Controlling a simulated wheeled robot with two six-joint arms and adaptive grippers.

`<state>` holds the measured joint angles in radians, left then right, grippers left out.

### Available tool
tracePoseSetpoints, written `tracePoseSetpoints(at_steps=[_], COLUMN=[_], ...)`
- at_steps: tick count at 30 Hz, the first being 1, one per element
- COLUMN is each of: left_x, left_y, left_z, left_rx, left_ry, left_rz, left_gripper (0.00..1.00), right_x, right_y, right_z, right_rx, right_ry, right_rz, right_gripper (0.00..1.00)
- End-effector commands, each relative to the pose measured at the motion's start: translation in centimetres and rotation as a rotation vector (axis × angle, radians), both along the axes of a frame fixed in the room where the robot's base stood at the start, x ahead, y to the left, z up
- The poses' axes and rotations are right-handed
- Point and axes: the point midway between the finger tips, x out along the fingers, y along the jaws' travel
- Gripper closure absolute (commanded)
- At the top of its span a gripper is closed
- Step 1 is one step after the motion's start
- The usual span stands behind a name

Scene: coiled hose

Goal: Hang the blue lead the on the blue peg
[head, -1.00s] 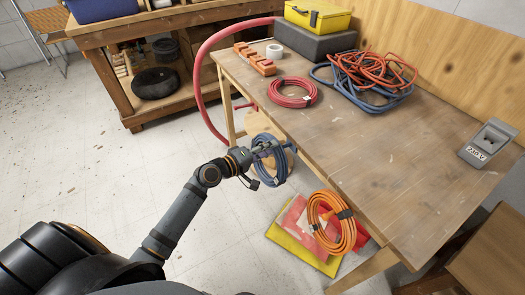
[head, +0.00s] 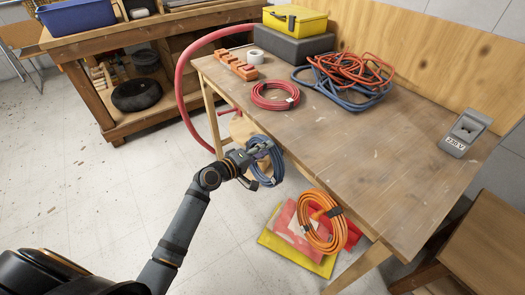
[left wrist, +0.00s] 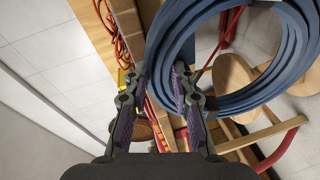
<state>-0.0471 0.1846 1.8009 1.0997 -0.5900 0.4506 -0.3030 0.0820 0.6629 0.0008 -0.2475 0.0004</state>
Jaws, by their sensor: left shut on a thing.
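The blue lead is a coiled loop (head: 278,172) beside the table's long front edge in the head view. My left gripper (head: 262,151) is shut on the upper left part of this coil, and the loop hangs from it. In the left wrist view the coil (left wrist: 172,42) fills the upper right, and its near side runs between the fingers (left wrist: 158,88). I cannot make out a blue peg in either view. My right gripper is not in view.
The wooden table (head: 350,165) carries a red coil (head: 272,97), a blue and orange cable heap (head: 345,80) and a grey block (head: 466,132). An orange coil (head: 322,222) is at the front edge. A wooden stool (left wrist: 240,75) is behind the blue coil.

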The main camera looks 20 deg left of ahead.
Motion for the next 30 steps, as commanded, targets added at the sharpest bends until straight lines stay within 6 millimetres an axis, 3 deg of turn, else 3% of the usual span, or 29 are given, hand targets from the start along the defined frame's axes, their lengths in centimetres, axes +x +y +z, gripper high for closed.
tracePoseSetpoints(at_steps=[1, 14, 15, 20, 30], left_x=[-0.18, -0.32, -0.32, -0.32, -0.3], left_y=[0.03, 0.01, 0.01, 0.01, 0.05], left_z=[-0.89, -1.16, -1.16, -1.17, -1.15], left_rx=[0.003, 0.005, 0.005, 0.005, 0.007], left_ry=[0.017, 0.023, 0.023, 0.023, 0.022], left_rz=[-0.002, -0.003, -0.003, -0.003, -0.003], left_gripper=[1.0, 1.0, 0.7, 0.49, 0.49], right_x=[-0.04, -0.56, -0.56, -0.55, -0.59], right_y=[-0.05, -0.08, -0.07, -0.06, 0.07], right_z=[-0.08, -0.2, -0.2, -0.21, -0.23], right_rx=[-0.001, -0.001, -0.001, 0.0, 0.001], right_ry=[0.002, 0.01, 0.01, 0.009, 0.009], right_rz=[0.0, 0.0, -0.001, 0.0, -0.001], right_gripper=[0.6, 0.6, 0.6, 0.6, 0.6])
